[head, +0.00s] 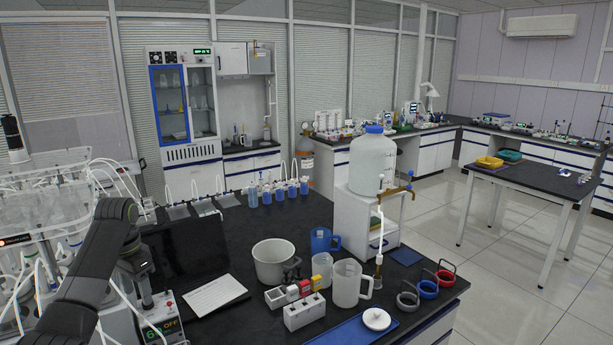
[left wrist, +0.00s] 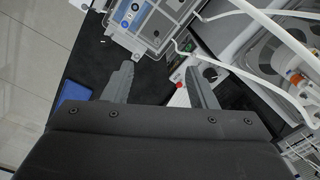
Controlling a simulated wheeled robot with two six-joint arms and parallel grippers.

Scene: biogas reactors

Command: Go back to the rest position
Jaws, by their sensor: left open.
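My left arm (head: 92,262) comes in from the left edge of the head view and bends over the left side of the black bench. Its fingers cannot be made out clearly there. In the left wrist view my left gripper (left wrist: 159,68) is open, its two grey fingers apart with nothing between them. Below the fingers are the dark bench top and part of a small device with a red knob (left wrist: 179,85). My right gripper is in neither view.
White-tubed reactors (head: 50,205) and a control box (head: 160,322) crowd my left arm. Open floor (head: 510,265) lies to the right.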

